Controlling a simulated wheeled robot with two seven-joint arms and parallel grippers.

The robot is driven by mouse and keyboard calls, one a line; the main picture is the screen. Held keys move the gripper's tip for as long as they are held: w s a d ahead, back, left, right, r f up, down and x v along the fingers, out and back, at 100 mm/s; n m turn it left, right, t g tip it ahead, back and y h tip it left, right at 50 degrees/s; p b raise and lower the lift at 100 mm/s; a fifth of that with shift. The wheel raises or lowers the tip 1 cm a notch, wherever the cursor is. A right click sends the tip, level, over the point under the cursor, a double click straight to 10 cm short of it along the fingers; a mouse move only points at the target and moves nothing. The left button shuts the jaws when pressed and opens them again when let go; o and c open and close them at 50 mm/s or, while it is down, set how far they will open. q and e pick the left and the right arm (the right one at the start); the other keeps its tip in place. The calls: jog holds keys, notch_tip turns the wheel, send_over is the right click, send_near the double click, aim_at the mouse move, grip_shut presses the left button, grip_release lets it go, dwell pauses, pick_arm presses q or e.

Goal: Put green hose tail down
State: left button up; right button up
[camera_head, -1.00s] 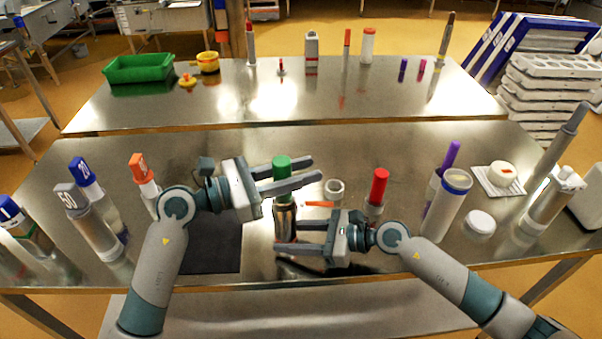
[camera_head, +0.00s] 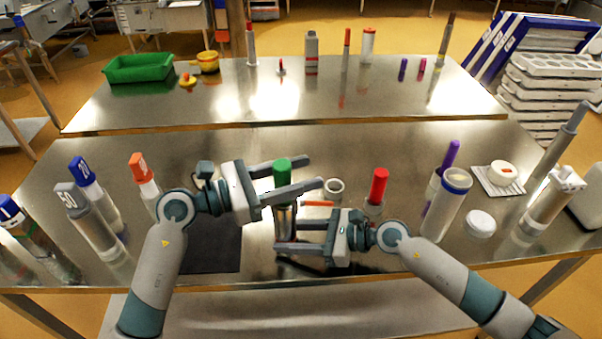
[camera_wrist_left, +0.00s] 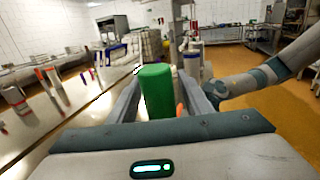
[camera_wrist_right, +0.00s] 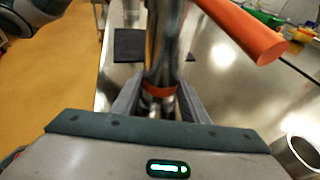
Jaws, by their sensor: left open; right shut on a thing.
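The green hose tail (camera_head: 282,168) stands upright, green end up, above a shiny metal cylinder (camera_head: 284,221). My left gripper (camera_head: 309,172) is open, with a finger on each side of the green end. The left wrist view shows the green end (camera_wrist_left: 157,92) between the spread fingers, with a gap at least on the right. My right gripper (camera_head: 279,236) is shut on the metal cylinder, lower down. The right wrist view shows the cylinder (camera_wrist_right: 165,45) between its fingers, with an orange band (camera_wrist_right: 158,90) low on it. The cylinder's foot is hidden.
A red-topped piece (camera_head: 379,186) and a small metal ring (camera_head: 334,188) stand to the right. A dark mat (camera_head: 212,250) lies under my left arm. Numbered bottles, one with a blue cap (camera_head: 80,167), stand at left. A clear tube (camera_head: 447,208) stands at right.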

pick_arm(q)
jog(key=v, duration=1.1)
jog(key=shift+a, duration=0.3)
jog(key=shift+s, duration=0.15)
pick_arm(e)
jog(key=o, duration=0.9)
jog(key=shift+c, duration=0.2)
jog(key=v, duration=1.2)
jog(key=shift+s, duration=0.15)
